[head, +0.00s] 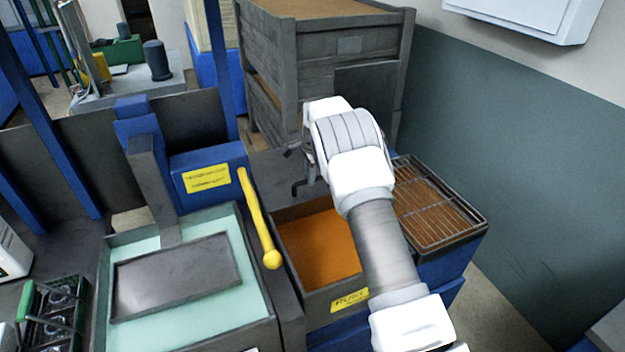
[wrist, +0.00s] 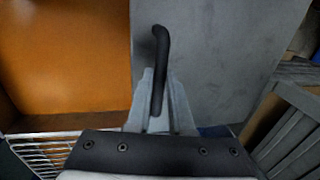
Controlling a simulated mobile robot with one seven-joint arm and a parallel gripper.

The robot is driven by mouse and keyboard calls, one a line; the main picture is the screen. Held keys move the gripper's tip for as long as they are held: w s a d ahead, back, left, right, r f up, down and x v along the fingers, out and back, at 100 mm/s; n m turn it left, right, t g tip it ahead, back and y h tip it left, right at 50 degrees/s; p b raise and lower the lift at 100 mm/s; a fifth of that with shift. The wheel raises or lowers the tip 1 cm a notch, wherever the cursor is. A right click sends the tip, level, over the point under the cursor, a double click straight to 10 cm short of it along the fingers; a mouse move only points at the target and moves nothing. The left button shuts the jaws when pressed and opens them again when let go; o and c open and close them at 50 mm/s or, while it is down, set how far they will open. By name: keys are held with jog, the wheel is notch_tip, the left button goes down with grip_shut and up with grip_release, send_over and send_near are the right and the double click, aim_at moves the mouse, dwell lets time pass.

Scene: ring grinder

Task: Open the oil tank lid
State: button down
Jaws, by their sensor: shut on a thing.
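The oil tank (head: 347,298) stands right of the yellow lever, with orange oil showing in its front part. The lid (head: 270,172) is a plain grey plate at the tank's back side; whether it lies flat or tilts I cannot tell. In the wrist view the lid (wrist: 222,60) fills the middle right, beside the orange oil. A dark bent handle (wrist: 162,60) stands out from the lid near its edge. My gripper (wrist: 158,90) is shut on this handle. In the head view the handle (head: 297,187) shows in part and my arm hides the fingers.
A wire rack (head: 435,205) lies right of the oil. The yellow lever (head: 257,215) and blue machine (head: 205,180) stand close on the left. A large grey crate (head: 350,55) stands behind. A green wall (head: 500,150) is at the right.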

jog(key=shift+w+a, duration=0.1)
jog(key=shift+w, duration=0.1)
jog(key=c, duration=0.8)
grip_release()
jog(key=s+d+r, duration=0.1)
jog(key=s+r, duration=0.2)
jog(key=r, duration=1.4)
jog(key=shift+s+b, duration=0.2)
jog(key=shift+b, duration=0.2)
jog(key=shift+r, duration=0.1)
